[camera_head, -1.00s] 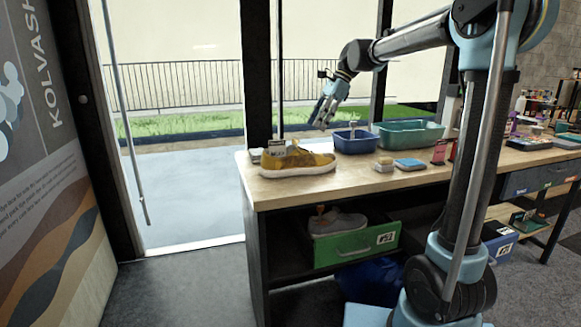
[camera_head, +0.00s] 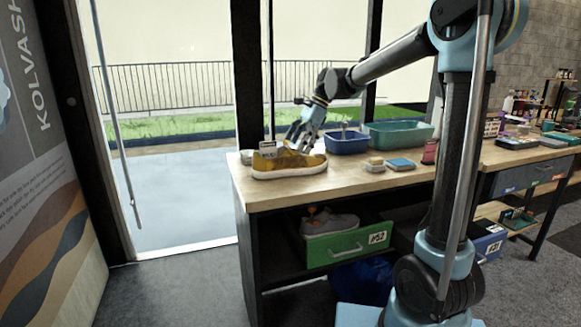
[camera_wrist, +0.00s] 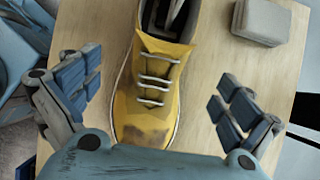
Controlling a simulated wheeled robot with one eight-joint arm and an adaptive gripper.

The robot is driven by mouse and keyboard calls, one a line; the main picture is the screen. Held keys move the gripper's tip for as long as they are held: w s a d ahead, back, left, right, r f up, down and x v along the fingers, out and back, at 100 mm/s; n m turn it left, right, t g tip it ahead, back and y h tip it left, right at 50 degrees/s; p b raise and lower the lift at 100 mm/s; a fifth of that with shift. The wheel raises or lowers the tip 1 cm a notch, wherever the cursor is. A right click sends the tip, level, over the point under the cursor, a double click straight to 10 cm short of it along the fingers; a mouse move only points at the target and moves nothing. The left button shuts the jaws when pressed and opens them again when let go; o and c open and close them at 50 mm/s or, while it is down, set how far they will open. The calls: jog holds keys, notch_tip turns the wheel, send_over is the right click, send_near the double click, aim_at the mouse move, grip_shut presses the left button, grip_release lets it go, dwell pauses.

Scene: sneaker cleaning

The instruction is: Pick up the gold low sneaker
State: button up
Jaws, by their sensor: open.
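The gold low sneaker (camera_head: 285,166) rests upright on the left end of the wooden counter, with a pale sole and a tag standing at its heel end. In the wrist view the sneaker (camera_wrist: 148,100) shows its white laces and a dark smudge on the toe. My gripper (camera_head: 296,144) is just above the sneaker, tilted down over its toe half. In the wrist view my gripper (camera_wrist: 152,93) is open, with one blue-padded finger on each side of the shoe and visible gaps to both. Nothing is held.
A blue basin (camera_head: 346,142) and a teal basin (camera_head: 398,134) stand right of the sneaker. A sponge (camera_head: 375,165) and a blue-topped block (camera_head: 401,164) lie in front. A grey block (camera_wrist: 262,22) is near the heel. A green drawer (camera_head: 346,244) below holds a grey shoe.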

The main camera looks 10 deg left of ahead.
aim_at(286, 164)
jog(key=x, duration=0.3)
jog(key=shift+s+x, duration=0.2)
jog(key=shift+x, duration=1.1)
jog(key=shift+s+x, duration=0.2)
jog(key=shift+x, duration=1.1)
jog(key=shift+r, duration=0.1)
jog(key=shift+c, duration=0.6)
jog(key=c, duration=1.3)
